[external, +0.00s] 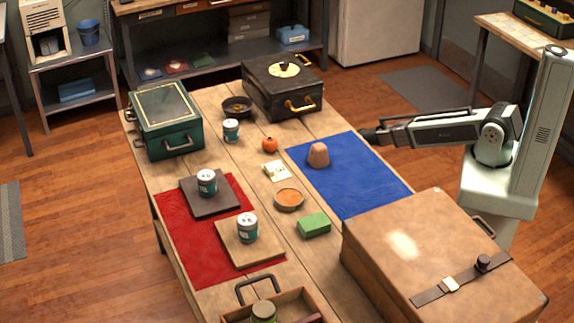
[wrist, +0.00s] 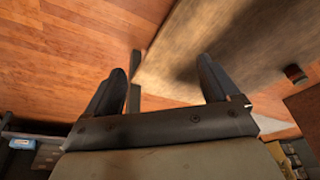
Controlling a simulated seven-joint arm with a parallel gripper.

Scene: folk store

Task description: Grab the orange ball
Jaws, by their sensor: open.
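The orange ball (external: 270,144) is a small round orange thing with a dark spot on top. It sits on the wooden table (external: 205,105), left of the blue mat (external: 350,185), in the external view. My gripper (external: 368,135) is at the right edge of the table, beyond the blue mat and well to the right of the ball. In the wrist view, my gripper (wrist: 160,75) has its two fingers spread apart with nothing between them. The ball does not show in the wrist view.
A pinkish-brown lump (external: 318,154) stands on the blue mat between my gripper and the ball. A black case (external: 283,90) stands behind the ball. A cream card (external: 275,171) and a round orange-topped dish (external: 289,199) lie nearer. A large brown case (external: 430,250) fills the front right.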

